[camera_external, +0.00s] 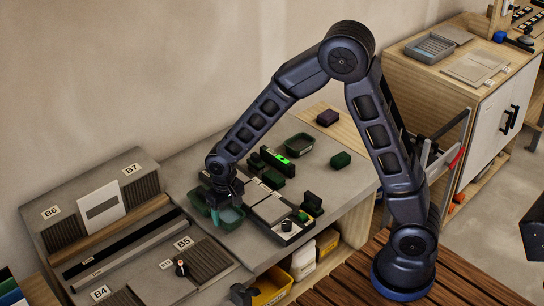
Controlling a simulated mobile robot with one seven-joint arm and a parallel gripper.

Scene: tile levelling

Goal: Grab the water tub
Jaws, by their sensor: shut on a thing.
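The water tub (199,203) is a green open container on the grey worktop, at the centre left of the external view. Teal water or a teal inside shows at its right part. My gripper (224,203) reaches down over the tub and is shut on it. The fingers and wrist cover part of the tub, so the exact grip spot is hard to see. The tub looks level, and I cannot tell whether it touches the worktop.
Close to the right are grey tiles (271,209), a level with a bright green display (281,160) and dark green blocks (341,160). A dark green tray (299,145) lies behind. Sloped panels with labels (130,169) stand left. A yellow bin (270,290) sits below.

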